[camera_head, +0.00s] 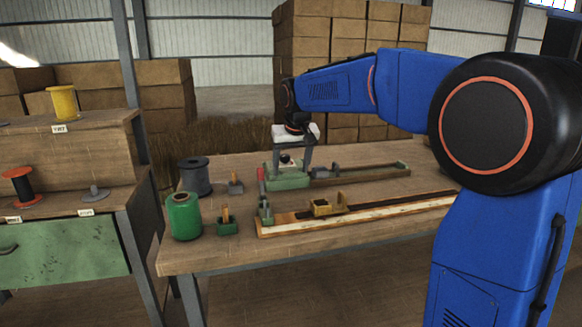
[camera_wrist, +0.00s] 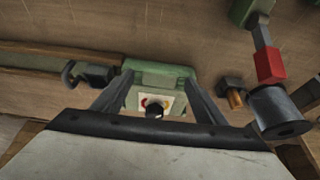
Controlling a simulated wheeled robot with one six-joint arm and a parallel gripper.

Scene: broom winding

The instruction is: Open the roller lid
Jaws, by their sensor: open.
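My gripper (camera_head: 291,165) is open and empty, pointing down over a green machine box (camera_head: 288,182) on the bench. In the wrist view my gripper's fingers (camera_wrist: 157,88) appear on either side of a light panel (camera_wrist: 143,100) with red and yellow marks and a black knob (camera_wrist: 155,110); contact cannot be told. A red-handled grey lever (camera_head: 262,188) stands at a small green block (camera_head: 266,218) left of the gripper. In the wrist view the lever's red handle (camera_wrist: 269,66) is at the right. I cannot tell which part is the roller lid.
A dark grey spool (camera_head: 195,177), a green spool (camera_head: 184,216) and small clamps with orange pegs (camera_head: 226,217) stand at the bench's left end. Two long rails extend right, the front one carrying a yellowish carriage (camera_head: 328,205). A shelf (camera_head: 110,165) stands left.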

